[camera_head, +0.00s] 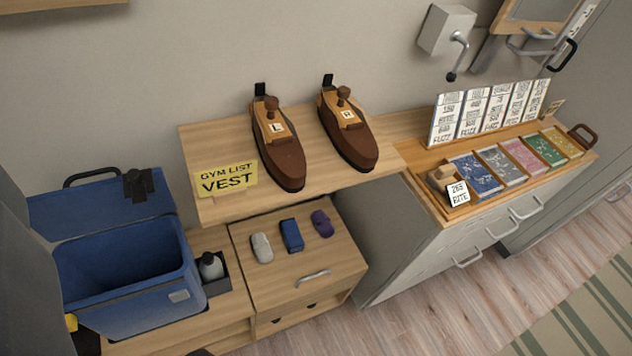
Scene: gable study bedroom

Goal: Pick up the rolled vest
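Three small rolled bundles lie side by side on the low wooden drawer unit (335,262): a light grey roll (262,248), a blue roll (291,236) and a purple roll (322,223). I cannot tell from their looks which one is the rolled vest. A yellow card (226,179) reading "GYM LIST VEST" is on the front left of the wooden shelf (222,138) above them. My gripper is not clearly in view, and nothing is seen held.
An open blue bin (140,305) stands at left, beside a dark bottle (211,266) in a small box. Two brown shoe-like forms (280,150) (347,130) stand on the shelf overhanging the rolls' back. A tray of coloured packets (474,176) is at right. Floor (430,315) in front is clear.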

